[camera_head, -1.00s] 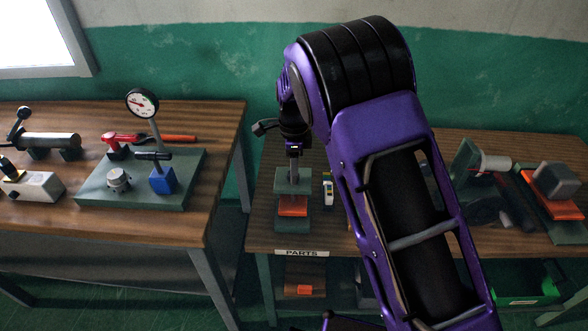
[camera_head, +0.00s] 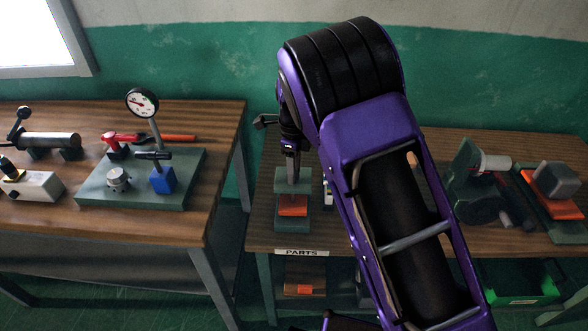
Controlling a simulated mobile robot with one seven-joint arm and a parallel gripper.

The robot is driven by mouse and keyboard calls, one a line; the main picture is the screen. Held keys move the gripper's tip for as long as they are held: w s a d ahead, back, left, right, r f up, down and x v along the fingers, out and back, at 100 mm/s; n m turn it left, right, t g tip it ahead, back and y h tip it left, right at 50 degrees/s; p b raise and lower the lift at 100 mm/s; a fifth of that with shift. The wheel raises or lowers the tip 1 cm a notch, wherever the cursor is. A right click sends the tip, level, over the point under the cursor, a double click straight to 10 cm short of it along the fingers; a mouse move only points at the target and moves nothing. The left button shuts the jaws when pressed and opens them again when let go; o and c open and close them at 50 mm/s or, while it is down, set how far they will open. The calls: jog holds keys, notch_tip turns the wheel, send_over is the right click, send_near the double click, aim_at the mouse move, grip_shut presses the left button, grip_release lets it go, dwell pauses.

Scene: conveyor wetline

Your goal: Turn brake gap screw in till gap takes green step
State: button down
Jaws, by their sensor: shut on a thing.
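A small brake fixture (camera_head: 292,224) stands on the right bench, with a green upper block (camera_head: 280,182) above an orange block (camera_head: 293,206). My gripper (camera_head: 292,174) points down over its top. It is shut on a slim upright grey part, which looks like the gap screw; the fingertips are small and dark here. The gap itself is too small to judge. A small pale piece with dark marks, perhaps the step gauge (camera_head: 328,194), stands just right of the fixture, partly hidden by my arm. I cannot make out a green step on it.
A dial gauge (camera_head: 142,103) and blue block (camera_head: 163,181) stand on a green plate (camera_head: 120,200) on the left bench. A green machine (camera_head: 466,180) and a grey block on an orange base (camera_head: 556,205) stand at right. A gap separates the benches.

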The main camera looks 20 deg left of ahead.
jog(key=shift+c, duration=2.3)
grip_release()
jog(key=shift+r, duration=0.1)
notch_tip(320, 180, up, 17)
jog(key=shift+r, duration=0.15)
